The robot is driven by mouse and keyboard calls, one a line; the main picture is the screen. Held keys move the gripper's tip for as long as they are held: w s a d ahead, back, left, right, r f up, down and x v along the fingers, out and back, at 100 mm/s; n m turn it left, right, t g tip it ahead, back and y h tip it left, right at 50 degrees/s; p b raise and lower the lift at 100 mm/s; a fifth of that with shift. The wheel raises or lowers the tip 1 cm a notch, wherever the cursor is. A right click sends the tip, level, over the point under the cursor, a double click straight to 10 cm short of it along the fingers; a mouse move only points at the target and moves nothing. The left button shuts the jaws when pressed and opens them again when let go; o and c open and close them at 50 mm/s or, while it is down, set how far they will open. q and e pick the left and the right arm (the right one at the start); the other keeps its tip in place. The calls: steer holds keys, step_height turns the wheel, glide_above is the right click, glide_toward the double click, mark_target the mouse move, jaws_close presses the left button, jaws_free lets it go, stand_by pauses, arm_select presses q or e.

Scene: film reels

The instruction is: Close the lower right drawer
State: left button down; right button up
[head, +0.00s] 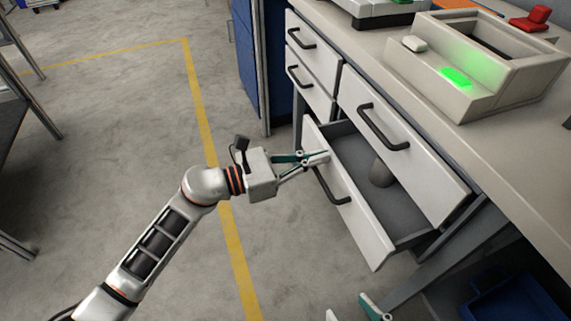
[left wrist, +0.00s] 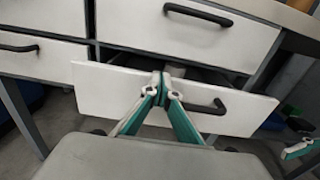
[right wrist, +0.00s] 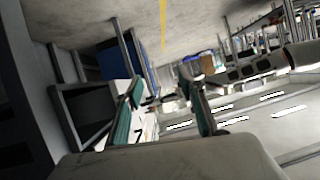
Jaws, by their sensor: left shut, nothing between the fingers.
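The lower right drawer (head: 365,222) is pulled out, with a white front and a dark bar handle (head: 331,187). A grey cylinder-like object (head: 381,172) stands inside it. The drawer front also shows in the left wrist view (left wrist: 240,108). My left gripper (head: 324,157) is shut and empty, its tips at the upper left part of the drawer front, left of the handle. I cannot tell whether they touch it. The left wrist view shows its tips together (left wrist: 164,82). My right gripper (right wrist: 167,85) is open and empty, low in front of the bench; the head view shows only part of it.
The upper right drawer (head: 400,150) and two left drawers (head: 312,55) look shut. A grey box with a green light (head: 480,75) stands on the bench top (head: 520,160). A blue bin (head: 515,300) is below. Open floor lies to the left.

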arm_select(q)
steer(key=b+x, duration=0.1)
steer(key=x, duration=0.7)
steer(key=shift+f, duration=0.2)
steer(key=shift+w+d+r, duration=0.1)
steer(key=shift+w+d, duration=0.1)
steer(key=shift+d, duration=0.45)
steer(key=shift+r, duration=0.1)
arm_select(e)
steer(key=a, duration=0.1)
steer(key=s+a+m, duration=0.1)
steer(key=a+f+m, duration=0.1)
steer(key=shift+s+f, duration=0.1)
steer(key=shift+s, duration=0.15)
arm_select(q)
steer(key=shift+d+r, duration=0.1)
